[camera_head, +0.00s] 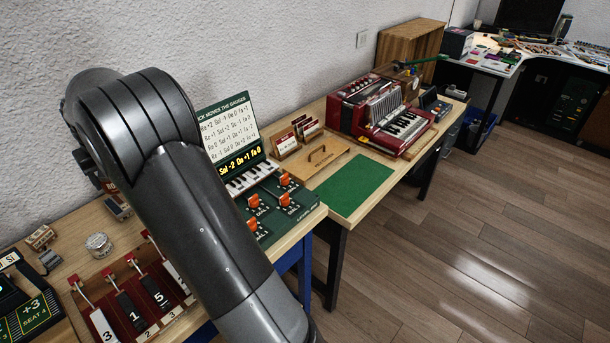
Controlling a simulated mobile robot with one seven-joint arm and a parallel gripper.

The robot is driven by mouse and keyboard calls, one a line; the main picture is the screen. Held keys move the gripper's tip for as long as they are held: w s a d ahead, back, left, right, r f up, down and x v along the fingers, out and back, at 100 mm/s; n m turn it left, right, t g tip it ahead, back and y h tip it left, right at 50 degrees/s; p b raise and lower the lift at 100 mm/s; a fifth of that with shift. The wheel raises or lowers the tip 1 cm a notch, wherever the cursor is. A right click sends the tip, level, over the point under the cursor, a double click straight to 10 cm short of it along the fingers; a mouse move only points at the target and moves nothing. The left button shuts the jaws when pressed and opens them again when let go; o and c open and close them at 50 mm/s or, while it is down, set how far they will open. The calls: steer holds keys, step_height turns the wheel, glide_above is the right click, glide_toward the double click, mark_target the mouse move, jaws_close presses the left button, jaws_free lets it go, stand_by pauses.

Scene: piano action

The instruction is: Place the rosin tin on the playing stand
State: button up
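A small round tin (98,244) with a pale lid sits on the wooden bench at the left, behind the panel of numbered keys; it looks like the rosin tin, though its label is too small to read. I cannot tell for sure which thing is the playing stand. A red accordion (382,112) rests on a wooden base at the right end of the bench. My arm crosses the left middle of the view and hides part of the bench. My gripper is not in view.
A numbered key panel (138,300) stands near the tin. A green control panel (275,207) with orange knobs and a lit display stands mid-bench. The floor at right is clear.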

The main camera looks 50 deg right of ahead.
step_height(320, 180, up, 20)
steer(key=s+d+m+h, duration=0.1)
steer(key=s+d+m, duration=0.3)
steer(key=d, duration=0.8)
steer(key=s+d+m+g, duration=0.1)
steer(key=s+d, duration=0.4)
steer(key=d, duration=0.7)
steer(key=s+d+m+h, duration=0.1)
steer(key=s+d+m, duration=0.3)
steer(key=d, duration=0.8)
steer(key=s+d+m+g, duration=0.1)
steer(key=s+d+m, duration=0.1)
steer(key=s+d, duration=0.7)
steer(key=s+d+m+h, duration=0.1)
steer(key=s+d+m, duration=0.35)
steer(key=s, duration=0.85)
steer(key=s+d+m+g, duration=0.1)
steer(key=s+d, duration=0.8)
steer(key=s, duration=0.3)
glide_above(348, 196)
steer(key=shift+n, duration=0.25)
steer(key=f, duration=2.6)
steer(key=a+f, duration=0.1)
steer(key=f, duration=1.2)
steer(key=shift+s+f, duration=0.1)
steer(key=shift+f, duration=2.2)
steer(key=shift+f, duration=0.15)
